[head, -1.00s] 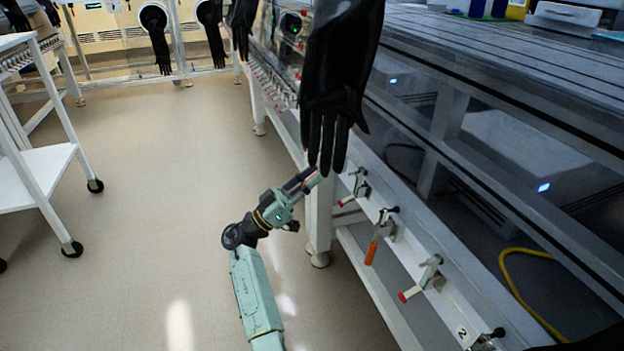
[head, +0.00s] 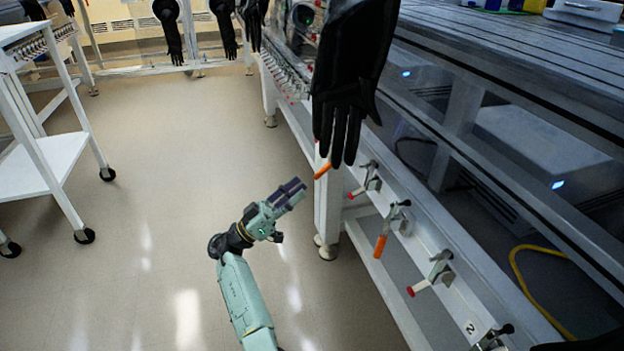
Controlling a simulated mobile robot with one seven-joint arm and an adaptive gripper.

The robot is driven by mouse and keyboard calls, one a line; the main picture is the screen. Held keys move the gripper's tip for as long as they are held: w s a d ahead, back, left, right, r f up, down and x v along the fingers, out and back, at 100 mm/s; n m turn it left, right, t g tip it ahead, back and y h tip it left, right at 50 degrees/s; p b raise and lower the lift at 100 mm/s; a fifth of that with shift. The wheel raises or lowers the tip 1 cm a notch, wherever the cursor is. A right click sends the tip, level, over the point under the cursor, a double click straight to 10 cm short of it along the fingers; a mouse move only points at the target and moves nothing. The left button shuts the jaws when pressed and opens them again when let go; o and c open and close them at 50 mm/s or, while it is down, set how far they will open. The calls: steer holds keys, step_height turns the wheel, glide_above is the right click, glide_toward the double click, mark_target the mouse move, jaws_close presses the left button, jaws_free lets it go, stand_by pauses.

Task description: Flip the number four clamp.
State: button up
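A row of toggle clamps runs along the white rail below the bench. The nearest clamp (head: 492,339) is by a "2" label (head: 470,327). Farther along are a clamp with a red-tipped lever (head: 432,274), one with an orange handle hanging down (head: 381,245) and another red-tipped one (head: 366,181). Beyond them an orange handle (head: 322,170) shows beside the glove fingers; its clamp body is hidden. I cannot read which is number four.
A black glove (head: 345,100) hangs over the far part of the clamp row. A white bench leg (head: 328,215) stands right of my gripper. A white wheeled cart (head: 50,165) is at the left. The floor between is clear. A yellow hose (head: 530,285) lies behind the rail.

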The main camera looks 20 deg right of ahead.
steer(key=shift+v, duration=1.7)
